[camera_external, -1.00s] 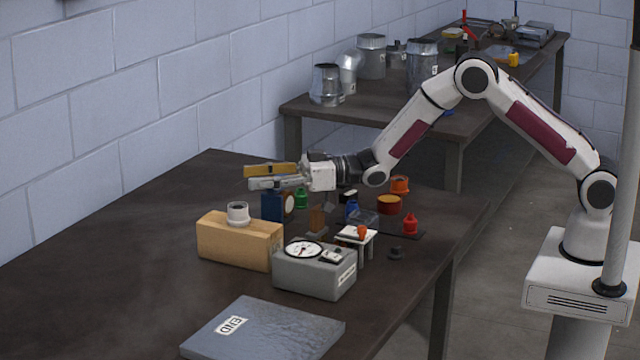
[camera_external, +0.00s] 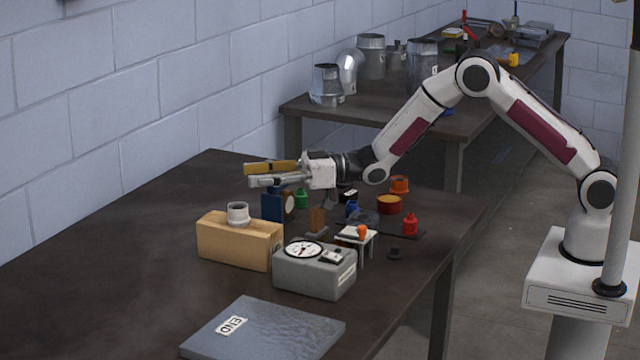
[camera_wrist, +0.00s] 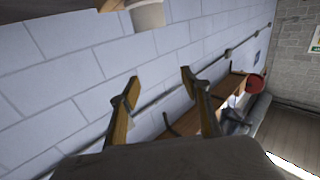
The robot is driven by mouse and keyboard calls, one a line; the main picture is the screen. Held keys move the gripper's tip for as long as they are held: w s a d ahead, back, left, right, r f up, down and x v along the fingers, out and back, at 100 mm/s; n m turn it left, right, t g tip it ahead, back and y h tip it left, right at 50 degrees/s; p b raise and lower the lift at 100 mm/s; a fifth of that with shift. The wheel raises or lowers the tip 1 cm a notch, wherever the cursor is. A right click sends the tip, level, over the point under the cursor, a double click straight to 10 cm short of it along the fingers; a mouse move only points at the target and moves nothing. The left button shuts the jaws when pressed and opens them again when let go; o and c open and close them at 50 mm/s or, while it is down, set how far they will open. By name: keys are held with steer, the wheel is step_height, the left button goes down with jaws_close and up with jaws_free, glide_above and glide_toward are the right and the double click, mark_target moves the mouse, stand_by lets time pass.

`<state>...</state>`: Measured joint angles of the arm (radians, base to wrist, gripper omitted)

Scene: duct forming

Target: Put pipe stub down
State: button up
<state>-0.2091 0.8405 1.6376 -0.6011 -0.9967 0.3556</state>
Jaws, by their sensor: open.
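A short white pipe stub (camera_external: 238,213) stands upright on top of the tan wooden block (camera_external: 238,242), left of the middle of the table. My gripper (camera_external: 248,176) is above the table, behind and above the block, pointing left. It is apart from the stub. In the wrist view my gripper (camera_wrist: 160,79) has its two fingers spread, with nothing between them. A pale rounded thing at the top edge of that view is cut off, and I cannot tell for certain whether it is the stub.
A grey box with a dial (camera_external: 314,272) stands right of the block. A slate-grey slab marked END (camera_external: 265,329) lies in front. Blue, green, red and orange small items stand behind. The table's left side is clear. A back bench (camera_external: 300,108) holds metal ducts.

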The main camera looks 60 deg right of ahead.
steer(key=s+d+r+m+h, duration=0.3)
steer(key=d+r+h, duration=0.3)
steer(key=d+r, duration=0.4)
steer(key=s+d+r+m+g+h, duration=0.1)
steer(key=s+d+r+m+h, duration=0.2)
steer(key=s+d, duration=0.9)
steer(key=s+d+f+g+h, duration=0.1)
steer(key=s+d+f+g, duration=0.1)
steer(key=s, duration=1)
steer(key=s+d+f+m+g, duration=0.1)
steer(key=s+d+f+g, duration=0.1)
steer(key=s, duration=1.1)
steer(key=s+d+f+m+g+h, duration=0.1)
steer(key=s+d+f+g, duration=0.1)
steer(key=s, duration=1)
steer(key=shift+s+d+f+g+h, duration=0.2)
steer(key=shift+d+f+g+h, duration=0.15)
steer(key=shift+g, duration=0.25)
